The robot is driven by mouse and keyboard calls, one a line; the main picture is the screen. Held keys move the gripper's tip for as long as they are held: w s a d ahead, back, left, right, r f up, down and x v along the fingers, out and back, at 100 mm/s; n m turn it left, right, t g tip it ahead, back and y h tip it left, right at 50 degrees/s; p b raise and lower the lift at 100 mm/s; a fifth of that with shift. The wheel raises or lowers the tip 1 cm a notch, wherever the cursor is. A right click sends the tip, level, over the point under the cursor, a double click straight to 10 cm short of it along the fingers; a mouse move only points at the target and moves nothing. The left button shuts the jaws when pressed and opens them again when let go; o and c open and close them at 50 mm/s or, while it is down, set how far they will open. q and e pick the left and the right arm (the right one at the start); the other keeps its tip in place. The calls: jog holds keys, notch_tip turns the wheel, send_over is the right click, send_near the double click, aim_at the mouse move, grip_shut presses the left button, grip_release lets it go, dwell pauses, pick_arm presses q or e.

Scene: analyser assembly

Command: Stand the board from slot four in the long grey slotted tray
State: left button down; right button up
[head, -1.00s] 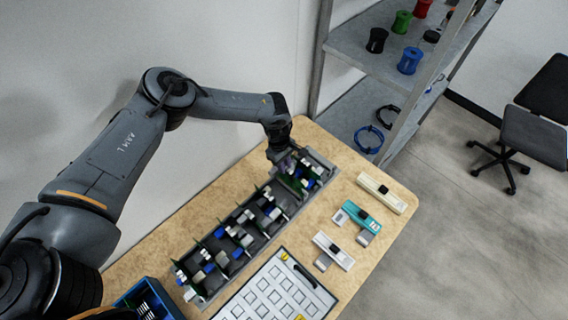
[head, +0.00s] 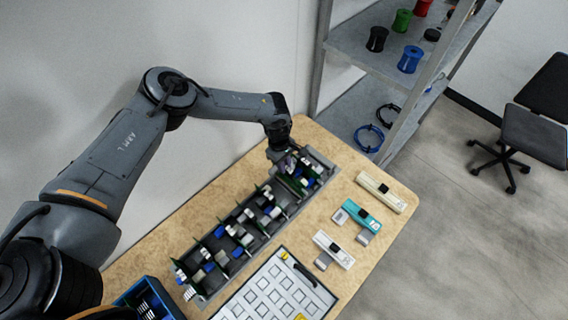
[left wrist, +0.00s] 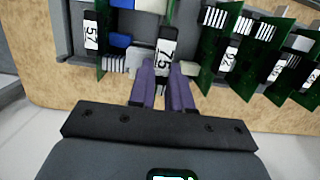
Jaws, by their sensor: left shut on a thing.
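The long grey slotted tray (head: 321,157) lies along the wall side of the table, with several green boards standing across it. My left gripper (head: 281,154) is over its far end in the head view. In the left wrist view its two purple fingers (left wrist: 163,88) are shut on a board with a white label reading 75 (left wrist: 166,50). This board stands upright between its neighbours, low in or at the tray; whether it is fully seated I cannot tell. A board labelled 57 (left wrist: 90,33) stands to its left, one labelled 92 (left wrist: 229,58) to its right. My right gripper is not in view.
A white gridded sheet (head: 268,296) lies beside the tray. Cream (head: 383,192), teal (head: 360,218) and white (head: 334,249) devices lie to the tray's right. A blue crate (head: 172,303) is at the near left. A grey shelf rack (head: 350,45) stands beyond the table.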

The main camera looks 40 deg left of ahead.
pick_arm(q)
jog(key=shift+f, duration=0.15)
jog(key=shift+f+b, duration=0.4)
jog(key=shift+b, duration=0.05)
jog(key=shift+f, duration=0.3)
dwell(0.5)
jog(key=shift+f+b, duration=0.25)
jog(key=shift+b, duration=0.15)
jog(key=shift+f, duration=0.35)
jog(key=shift+f+b, duration=0.2)
jog(key=shift+b, duration=0.2)
